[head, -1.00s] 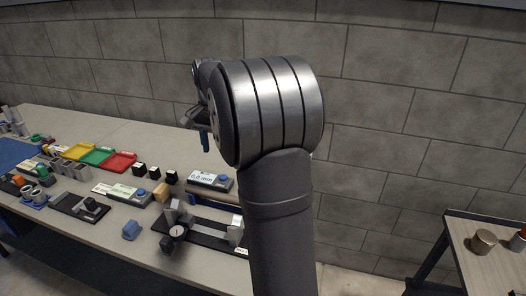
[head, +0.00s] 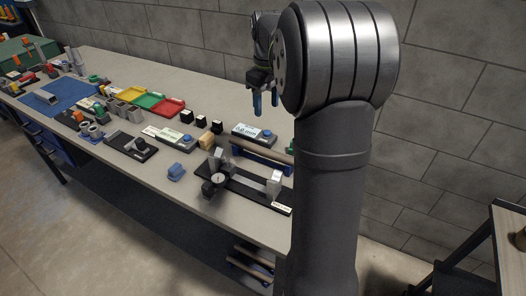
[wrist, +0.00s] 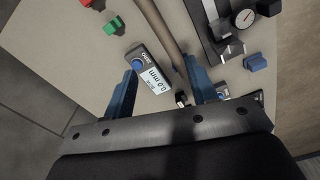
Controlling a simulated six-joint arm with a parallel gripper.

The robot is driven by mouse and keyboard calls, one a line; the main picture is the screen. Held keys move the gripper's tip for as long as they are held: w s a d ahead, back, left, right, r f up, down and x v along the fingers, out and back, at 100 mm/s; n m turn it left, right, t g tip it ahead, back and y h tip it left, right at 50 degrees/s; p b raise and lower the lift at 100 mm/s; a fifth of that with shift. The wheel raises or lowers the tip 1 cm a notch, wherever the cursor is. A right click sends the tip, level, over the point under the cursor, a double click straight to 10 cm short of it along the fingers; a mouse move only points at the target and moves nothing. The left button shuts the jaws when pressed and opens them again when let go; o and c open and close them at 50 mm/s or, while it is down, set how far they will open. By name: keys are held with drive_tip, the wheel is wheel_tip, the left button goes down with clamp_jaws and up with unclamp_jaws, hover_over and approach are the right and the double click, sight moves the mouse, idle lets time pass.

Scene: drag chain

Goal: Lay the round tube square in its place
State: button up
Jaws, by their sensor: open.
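The round tube (head: 262,149) is a long tan-brown rod lying behind the dial-gauge fixture, with blue supports showing beneath it. In the wrist view the tube (wrist: 158,27) runs from the top edge down towards the space between my fingers, close to the right finger. My gripper (head: 265,103) has two blue fingers, held above the bench behind the tube. The tube's right end is hidden behind my arm in the head view.
A display box (head: 254,133) stands just behind the tube. The dial-gauge fixture (head: 245,190) is in front, with a blue block (head: 176,171) to its left. Black blocks, green and red trays (head: 166,107) lie further left.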

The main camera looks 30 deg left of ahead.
drive_tip(key=n, duration=0.3)
approach(266, 149)
wheel_tip(266, 149, down, 10)
drive_tip(key=shift+r, duration=0.1)
idle(0.5)
drive_tip(key=shift+c, duration=0.4)
drive_tip(key=shift+r, duration=0.1)
clamp_jaws()
